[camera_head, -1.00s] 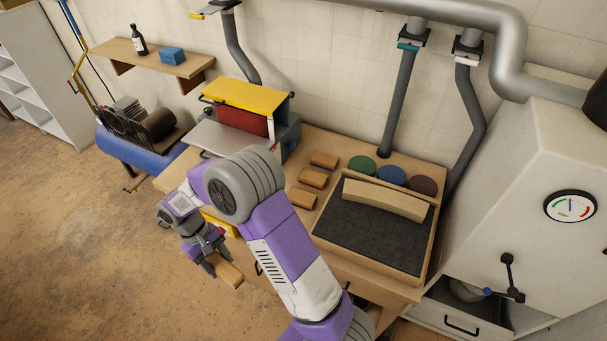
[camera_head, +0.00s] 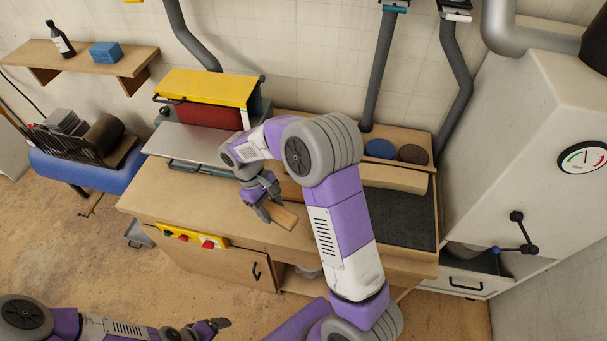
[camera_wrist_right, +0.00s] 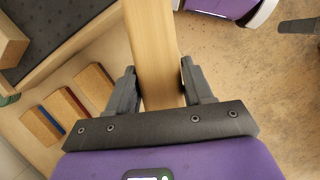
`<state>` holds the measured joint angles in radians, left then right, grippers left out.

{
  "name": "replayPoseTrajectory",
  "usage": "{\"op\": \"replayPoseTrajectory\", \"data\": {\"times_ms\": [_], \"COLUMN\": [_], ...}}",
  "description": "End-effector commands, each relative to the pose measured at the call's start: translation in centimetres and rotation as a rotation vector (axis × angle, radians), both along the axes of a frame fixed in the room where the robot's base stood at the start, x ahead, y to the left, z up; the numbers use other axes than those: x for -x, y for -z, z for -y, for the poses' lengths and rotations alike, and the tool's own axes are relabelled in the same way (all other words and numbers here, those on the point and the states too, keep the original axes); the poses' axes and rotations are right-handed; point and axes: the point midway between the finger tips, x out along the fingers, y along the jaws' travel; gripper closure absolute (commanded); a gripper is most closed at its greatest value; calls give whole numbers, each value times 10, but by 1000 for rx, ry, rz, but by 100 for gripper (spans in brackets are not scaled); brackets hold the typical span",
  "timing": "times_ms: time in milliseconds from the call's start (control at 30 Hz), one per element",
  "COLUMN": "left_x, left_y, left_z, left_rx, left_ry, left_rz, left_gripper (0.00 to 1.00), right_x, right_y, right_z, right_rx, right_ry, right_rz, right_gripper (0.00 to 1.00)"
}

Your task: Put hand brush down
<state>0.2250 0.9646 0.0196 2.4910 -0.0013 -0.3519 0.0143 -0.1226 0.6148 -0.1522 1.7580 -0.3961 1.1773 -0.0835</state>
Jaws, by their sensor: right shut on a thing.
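The hand brush (camera_head: 283,217), with a plain wooden handle, is in my right gripper (camera_head: 270,208) over the front part of the workbench (camera_head: 180,203). In the right wrist view the brush (camera_wrist_right: 152,38) runs up between the two fingers of the right gripper (camera_wrist_right: 159,70), which are shut on its sides. Its bristles do not show. I cannot tell whether it touches the bench top. My left gripper (camera_head: 213,325) is low at the front left, away from the bench; its fingers are too small to judge.
Several wooden blocks (camera_wrist_right: 68,104) lie on the bench beside a dark-matted tray (camera_head: 408,222) holding a curved wooden piece (camera_head: 395,178). A yellow-topped machine (camera_head: 207,90) stands at the back left. The bench top left of my right gripper is bare.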

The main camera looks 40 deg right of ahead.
Motion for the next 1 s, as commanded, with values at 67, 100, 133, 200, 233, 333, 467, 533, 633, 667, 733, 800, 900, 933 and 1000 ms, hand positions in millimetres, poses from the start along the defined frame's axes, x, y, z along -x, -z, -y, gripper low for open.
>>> {"op": "replayPoseTrajectory", "data": {"times_ms": [67,100,133,200,233,333,467,533,633,667,733,800,900,933,1000], "left_x": [0,0,0,0,0,0,0,0,0,0,0,0,0,0,0], "left_y": [26,32,36,44,46,51,55,59,63,64,66,68,73,75,79], "left_z": [0,0,0,0,0,0,0,0,0,0,0,0,0,0,0], "left_rx": [0,0,0,0,0,0,0,0,0,0,0,0,0,0,0], "left_ry": [-1,-1,-1,0,0,0,0,0,1,0,0,1,0,0,0], "left_rz": [0,0,0,0,0,0,1,1,1,1,1,1,1,1,1], "left_gripper": [9,9,9,9,9,9,9,9,9,9,9,9,9,9,9], "right_x": [-3,-3,-4,-5,-5,-6,-6,-6,-6,-6,-6,-6,-5,-5,-6], "right_y": [15,16,17,18,18,19,33,45,61,64,70,77,94,99,110], "right_z": [16,23,28,37,41,47,49,49,49,49,49,49,49,49,49], "right_rx": [4,6,7,12,14,18,19,19,20,20,19,19,19,19,19], "right_ry": [-109,-160,-195,-262,-287,-338,-356,-355,-353,-353,-353,-353,-354,-353,-353], "right_rz": [4,2,0,-4,-7,-13,-17,-19,-18,-18,-17,-17,-18,-19,-17], "right_gripper": [77,77,77,77,77,77,77,77,77,77,77,77,77,77,77]}}
